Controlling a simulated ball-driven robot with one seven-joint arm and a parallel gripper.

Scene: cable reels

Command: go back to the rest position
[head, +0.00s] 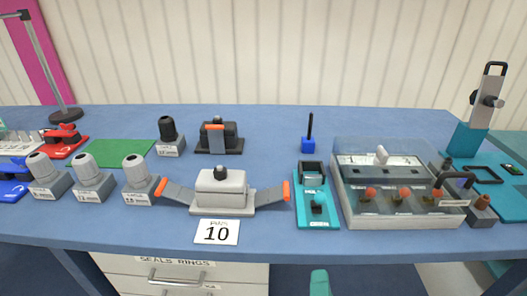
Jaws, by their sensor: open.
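My gripper is not visible in the head view. A small teal rounded piece (319,282) shows at the bottom edge, in front of the table; I cannot tell what it is. The blue table (270,240) spans the view.
Several grey-based connectors (90,183) stand at left, near a green mat (115,153) and a lamp stand (45,65). A teal fixture (317,200), a clear-lidded box (400,190) and teal devices (470,138) fill the right.

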